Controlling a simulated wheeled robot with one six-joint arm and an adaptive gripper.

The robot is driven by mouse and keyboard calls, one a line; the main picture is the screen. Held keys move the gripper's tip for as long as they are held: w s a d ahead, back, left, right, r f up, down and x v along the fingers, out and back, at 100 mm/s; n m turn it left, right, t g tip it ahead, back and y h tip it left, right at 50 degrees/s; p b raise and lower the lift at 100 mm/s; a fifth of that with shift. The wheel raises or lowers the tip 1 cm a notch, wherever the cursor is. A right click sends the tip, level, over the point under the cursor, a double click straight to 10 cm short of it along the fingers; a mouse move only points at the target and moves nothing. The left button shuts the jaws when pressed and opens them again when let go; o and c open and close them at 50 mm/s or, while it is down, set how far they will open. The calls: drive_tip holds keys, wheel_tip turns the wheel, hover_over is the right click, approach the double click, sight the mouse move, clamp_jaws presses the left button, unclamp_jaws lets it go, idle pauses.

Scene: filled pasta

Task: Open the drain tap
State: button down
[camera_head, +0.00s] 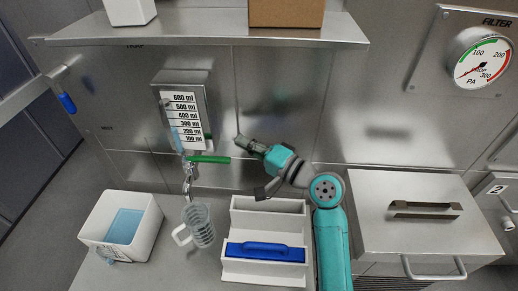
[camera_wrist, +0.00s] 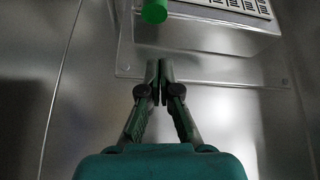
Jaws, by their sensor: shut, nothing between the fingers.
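The drain tap has a green lever handle (camera_head: 209,159) that points sideways to the right, across its metal spout (camera_head: 187,182). It sits below the upright level gauge (camera_head: 184,115) marked in ml on the steel wall. My gripper (camera_head: 238,140) is shut and empty, a little above and right of the handle's free end and apart from it. In the wrist view the shut fingertips (camera_wrist: 160,70) are in the middle, and the round green handle end (camera_wrist: 154,11) shows at the top edge. The rest of the handle is out of that view.
A clear measuring jug (camera_head: 204,228) stands below the spout. A white tub (camera_head: 150,220) with blue liquid is to its left. A white holder (camera_head: 267,208) with a blue-handled piece (camera_head: 265,252) is to its right. A steel shelf (camera_head: 210,38) overhangs the gauge. A pressure dial (camera_head: 481,57) is at right.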

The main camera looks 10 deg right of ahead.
sight(213, 160)
drive_tip(key=shift+s+a+f, duration=0.15)
drive_tip(key=shift+s+a, duration=0.05)
drive_tip(key=shift+s, duration=0.4)
drive_tip(key=shift+s+a+f, duration=0.1)
drive_tip(key=shift+s+a, duration=0.1)
drive_tip(key=shift+s, duration=0.4)
drive_tip(key=shift+s+a+f, duration=0.15)
drive_tip(key=shift+s+a, duration=0.05)
drive_tip(key=shift+s, duration=0.4)
drive_tip(key=shift+s, duration=0.1)
